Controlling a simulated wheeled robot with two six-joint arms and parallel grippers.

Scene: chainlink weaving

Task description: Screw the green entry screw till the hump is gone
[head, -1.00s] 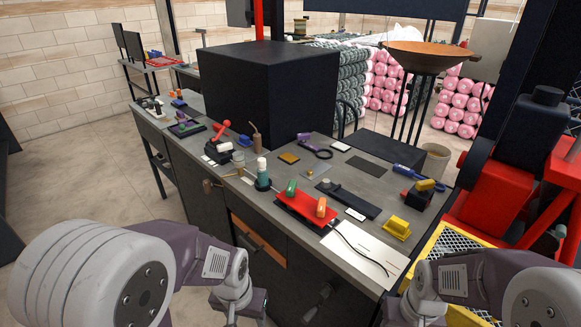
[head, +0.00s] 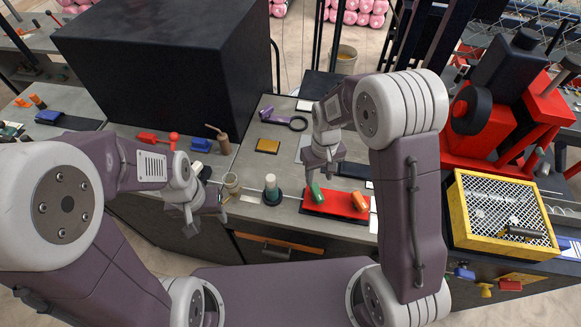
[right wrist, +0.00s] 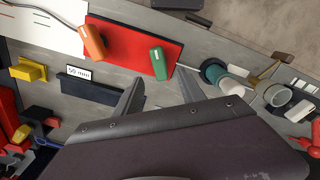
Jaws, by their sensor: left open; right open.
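The green entry screw shows as a green handle (head: 316,191) at the left end of a red plate (head: 338,204) on the workbench; the right wrist view shows the handle too (right wrist: 159,63). An orange handle (head: 360,201) sits at the plate's other end. My right gripper (head: 320,176) is open just above the green handle. In the right wrist view its two spread fingers (right wrist: 162,88) point toward the handle, with nothing seen between them. My left gripper (head: 207,219) is open and empty at the bench's front edge, left of the plate. I cannot make out a hump.
A big black box (head: 165,70) fills the back left. A yellow mesh crate (head: 503,215) stands right. A dark bar (right wrist: 90,86) lies near the plate.

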